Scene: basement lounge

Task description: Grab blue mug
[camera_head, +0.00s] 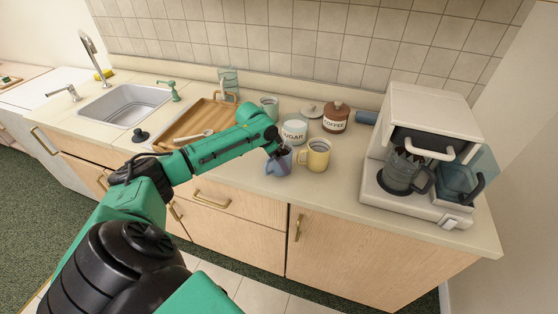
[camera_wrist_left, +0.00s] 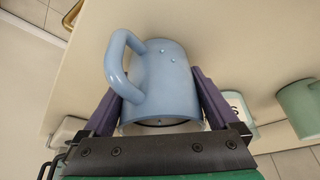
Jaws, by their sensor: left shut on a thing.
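The blue mug (camera_head: 278,164) stands near the front edge of the counter in the head view. In the left wrist view the blue mug (camera_wrist_left: 165,80) fills the middle, with its handle toward the left. My left gripper (camera_head: 279,151) reaches down to the mug from the left. In the wrist view its two purple fingers (camera_wrist_left: 160,100) lie on either side of the mug, shut on it. The finger contact is partly hidden by the arm in the head view. My right gripper does not show.
A yellow mug (camera_head: 316,155) stands close to the right of the blue mug. Behind are the sugar jar (camera_head: 294,131), the coffee jar (camera_head: 336,118) and a grey-green mug (camera_head: 269,104). A wooden tray (camera_head: 185,127) lies left, and a coffee maker (camera_head: 415,202) stands right.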

